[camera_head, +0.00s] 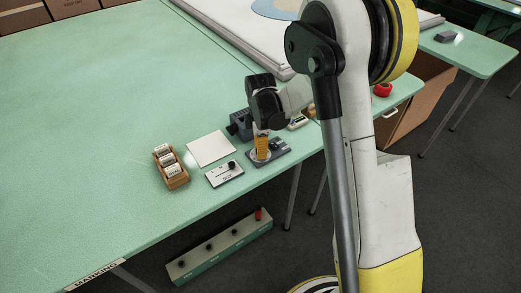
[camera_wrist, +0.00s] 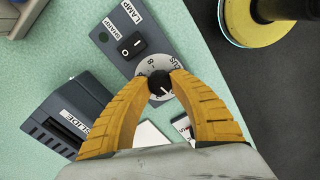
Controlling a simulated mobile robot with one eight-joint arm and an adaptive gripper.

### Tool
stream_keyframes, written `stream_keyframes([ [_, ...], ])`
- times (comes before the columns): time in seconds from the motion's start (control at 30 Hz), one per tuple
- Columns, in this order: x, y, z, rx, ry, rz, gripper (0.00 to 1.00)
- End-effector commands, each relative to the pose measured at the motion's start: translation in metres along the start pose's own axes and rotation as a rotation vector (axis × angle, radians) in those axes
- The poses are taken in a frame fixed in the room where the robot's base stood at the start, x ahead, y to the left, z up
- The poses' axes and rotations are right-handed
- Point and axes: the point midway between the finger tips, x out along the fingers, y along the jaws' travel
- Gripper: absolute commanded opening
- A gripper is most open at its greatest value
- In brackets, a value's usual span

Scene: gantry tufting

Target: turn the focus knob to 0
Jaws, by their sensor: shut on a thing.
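The focus knob (camera_wrist: 160,86) is a small black knob with a short white mark, on a pale numbered dial (camera_wrist: 151,65). An 8 shows at the dial's upper left; its lower part is hidden by my fingers. The dial sits on a dark grey panel (camera_wrist: 103,36), with a black rocker switch (camera_wrist: 131,45) labelled LAMP beside it. My gripper (camera_wrist: 161,83) is shut on the knob, its two yellow ribbed fingers on either side. I cannot tell which number the mark faces. In the head view my gripper (camera_head: 262,150) comes down on the panel (camera_head: 279,154) near the table edge.
A dark grey box labelled SLIDE (camera_wrist: 67,117) stands close beside my fingers. A white sheet (camera_head: 210,149), a small white box with a black knob (camera_head: 224,174) and a wooden rack (camera_head: 178,181) lie left of the panel. The green table (camera_head: 90,130) is clear farther left.

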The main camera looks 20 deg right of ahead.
Motion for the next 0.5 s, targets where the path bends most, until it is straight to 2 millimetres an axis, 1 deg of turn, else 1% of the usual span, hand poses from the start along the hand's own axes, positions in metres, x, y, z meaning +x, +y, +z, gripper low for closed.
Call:
stream_keyframes([
  [0.33,0.0001,0.0001,-0.0014,-0.004,0.002,0.000,0.00],
  [0.37,0.0001,0.0001,-0.0015,-0.003,0.003,0.000,0.31],
  [0.4,0.0001,0.0001,-0.0014,-0.003,0.002,0.000,0.43],
  [0.43,0.0001,0.0001,-0.0013,-0.003,0.002,0.000,0.50],
  [0.5,0.0001,0.0000,-0.0010,-0.003,0.002,0.000,0.50],
])
